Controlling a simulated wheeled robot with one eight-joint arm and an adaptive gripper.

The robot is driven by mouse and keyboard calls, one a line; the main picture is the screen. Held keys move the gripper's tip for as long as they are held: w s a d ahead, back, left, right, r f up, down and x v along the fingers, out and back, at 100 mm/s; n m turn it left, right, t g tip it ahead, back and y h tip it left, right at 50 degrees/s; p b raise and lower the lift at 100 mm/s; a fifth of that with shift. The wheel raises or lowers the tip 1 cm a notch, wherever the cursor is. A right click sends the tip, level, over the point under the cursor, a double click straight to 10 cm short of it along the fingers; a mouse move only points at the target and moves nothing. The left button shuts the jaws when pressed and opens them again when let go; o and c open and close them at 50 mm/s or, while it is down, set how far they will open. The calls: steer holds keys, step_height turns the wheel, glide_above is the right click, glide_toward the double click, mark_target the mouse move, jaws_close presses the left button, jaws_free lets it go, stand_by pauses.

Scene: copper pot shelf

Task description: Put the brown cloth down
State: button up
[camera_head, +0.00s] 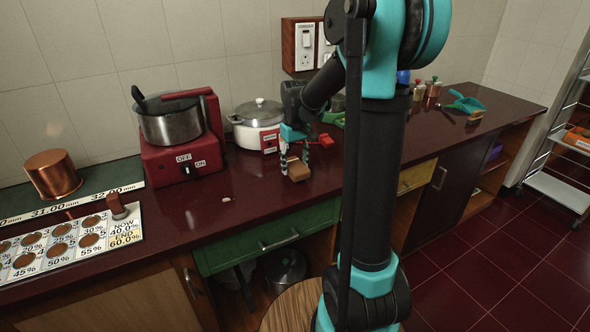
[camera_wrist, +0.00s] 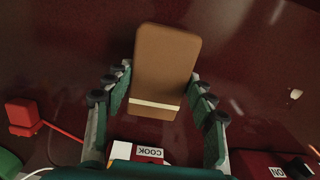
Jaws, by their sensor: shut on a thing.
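The brown cloth (camera_head: 298,171) looks like a small folded tan-brown block with a pale band near one end. My gripper (camera_head: 294,152) points down over the dark red counter and is shut on the cloth. In the wrist view the cloth (camera_wrist: 166,65) sits between the two fingers of my gripper (camera_wrist: 160,92), its far end reaching beyond the fingertips. Whether the cloth touches the counter or hangs just above it, I cannot tell.
A white rice cooker (camera_head: 257,122) stands behind my gripper, with a red cooker and steel pot (camera_head: 172,122) to its left. A copper pot (camera_head: 53,174) and labelled board (camera_head: 60,245) are further left. The dark red counter (camera_head: 225,185) is mostly clear in front.

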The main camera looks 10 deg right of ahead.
mark_target(295, 165)
steer(key=shift+f, duration=0.95)
steer(key=shift+f, duration=0.1)
steer(key=o, duration=1.2)
step_height(295, 165, up, 12)
steer(key=s+d+f+m+t, duration=0.1)
steer(key=s+d+f+t, duration=0.1)
steer(key=s+f, duration=0.7)
steer(key=s+d+f+m+t, duration=0.2)
steer(key=s+f, duration=0.6)
steer(key=s, duration=0.5)
steer(key=shift+f+m, duration=0.3)
steer(key=shift+f, duration=0.05)
